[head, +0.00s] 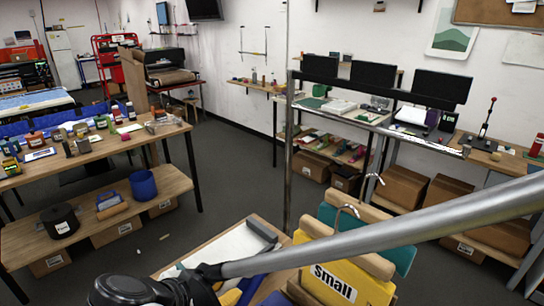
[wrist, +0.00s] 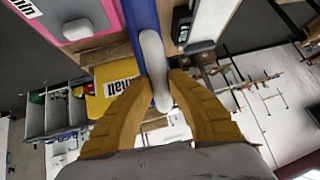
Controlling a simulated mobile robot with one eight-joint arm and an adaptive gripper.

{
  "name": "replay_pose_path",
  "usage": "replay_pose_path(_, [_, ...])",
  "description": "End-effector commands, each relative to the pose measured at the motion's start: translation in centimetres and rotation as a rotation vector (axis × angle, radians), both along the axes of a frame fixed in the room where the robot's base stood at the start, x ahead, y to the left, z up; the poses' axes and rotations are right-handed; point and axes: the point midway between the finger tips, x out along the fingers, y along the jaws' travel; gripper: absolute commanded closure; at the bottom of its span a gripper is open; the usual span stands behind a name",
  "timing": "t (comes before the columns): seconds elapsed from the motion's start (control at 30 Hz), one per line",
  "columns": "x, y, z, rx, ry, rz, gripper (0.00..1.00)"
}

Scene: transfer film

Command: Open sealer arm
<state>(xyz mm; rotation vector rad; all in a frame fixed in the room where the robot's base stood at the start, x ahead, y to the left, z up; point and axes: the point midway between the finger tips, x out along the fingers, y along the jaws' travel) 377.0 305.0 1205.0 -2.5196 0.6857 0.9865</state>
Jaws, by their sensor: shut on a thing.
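In the wrist view my gripper (wrist: 166,82) has two ribbed mustard-coloured fingers closed around a pale grey rounded handle (wrist: 152,50). The handle lies against a long blue bar (wrist: 141,15), which looks like the sealer arm. The bar runs from the top edge down between the fingers, where its lower end is hidden. I cannot tell how far the bar is raised. In the head view, a tabletop with a white surface (head: 222,247) and a grey strip is at the lower middle; my arm hides much of what lies there, and the fingers are not clear.
A yellow cover marked "Small" (head: 338,283) hangs close to the right of that tabletop, with metal hooks above it; the yellow cover also shows in the wrist view (wrist: 113,88). A metal post (head: 289,160) stands behind. A cluttered wooden bench (head: 95,147) is at left. Grey floor lies between.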

Motion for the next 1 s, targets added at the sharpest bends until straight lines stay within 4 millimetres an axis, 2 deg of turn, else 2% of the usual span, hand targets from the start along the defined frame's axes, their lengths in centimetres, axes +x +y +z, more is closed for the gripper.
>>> replay_pose_path(0.07, [0.0, 0.1, -0.1, 0.002, 0.002, 0.002, 1.0])
replay_pose_path(0.1, [0.0, 0.1, -0.1, 0.002, 0.002, 0.002, 0.74])
replay_pose_path(0.17, [0.0, 0.1, -0.1, 0.002, 0.002, 0.002, 0.56])
replay_pose_path(0.57, [-0.4, 0.2, 0.4, 0.0, 0.002, 0.002, 0.56])
replay_pose_path(1.0, [-6.2, 3.0, 6.7, 0.0, 0.003, 0.005, 0.56])
